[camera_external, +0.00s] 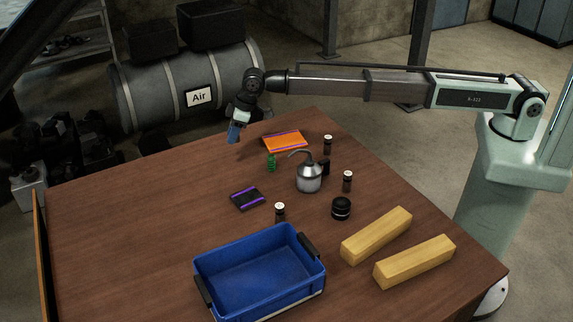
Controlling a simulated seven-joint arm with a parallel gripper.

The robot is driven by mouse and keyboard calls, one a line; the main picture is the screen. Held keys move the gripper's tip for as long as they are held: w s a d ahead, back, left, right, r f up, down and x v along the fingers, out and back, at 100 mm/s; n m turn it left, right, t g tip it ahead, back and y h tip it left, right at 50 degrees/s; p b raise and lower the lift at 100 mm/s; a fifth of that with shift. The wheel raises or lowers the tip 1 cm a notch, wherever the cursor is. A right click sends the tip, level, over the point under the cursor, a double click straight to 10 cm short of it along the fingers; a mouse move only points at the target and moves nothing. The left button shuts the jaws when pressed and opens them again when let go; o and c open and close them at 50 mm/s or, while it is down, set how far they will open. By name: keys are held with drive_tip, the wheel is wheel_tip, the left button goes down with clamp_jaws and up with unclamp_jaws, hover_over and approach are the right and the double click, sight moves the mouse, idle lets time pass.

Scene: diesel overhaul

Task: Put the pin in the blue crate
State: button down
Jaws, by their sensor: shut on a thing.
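The blue crate (262,290) stands open at the front of the table, with dark handles at its ends, and looks empty inside. My gripper (237,122) is above the table's far left part, well behind the crate. It is shut on a small blue thing (233,133) that hangs at its fingertips, clear of the tabletop. It is too small to tell whether this is the pin. Three small dark cylinders with pale tops stand upright on the table: one near the crate (280,211), one in the middle (347,182) and one farther back (327,145).
A metal oil can (309,180), a green item (271,162), an orange flat box (285,142), a dark purple-striped box (247,199) and a black round jar (341,208) lie mid-table. Two wooden blocks (377,236) (414,262) lie right of the crate. The table's left side is clear.

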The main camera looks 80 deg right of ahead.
drive_tip(key=r, duration=0.4)
drive_tip(key=shift+a+r, duration=0.1)
drive_tip(key=shift+a, duration=0.2)
drive_tip(key=s+a+n+g+y, duration=0.15)
drive_tip(key=s+a, duration=0.25)
drive_tip(key=a, duration=0.8)
drive_tip(key=s+a+n+t, duration=0.1)
drive_tip(key=s+a+n, duration=0.3)
drive_tip(key=a, duration=0.9)
drive_tip(key=n+g, duration=0.2)
drive_tip(key=n, duration=0.1)
hover_over(255, 287)
drive_tip(key=s+d, duration=0.1)
drive_tip(key=shift+y, duration=0.45)
drive_tip(key=shift+w+d+f, duration=0.1)
drive_tip(key=shift+f, duration=3.75)
drive_tip(key=shift+w+d+f, duration=0.1)
drive_tip(key=shift+f, duration=3.7)
drive_tip(key=shift+f, duration=0.1)
drive_tip(key=c, duration=0.8)
unclamp_jaws()
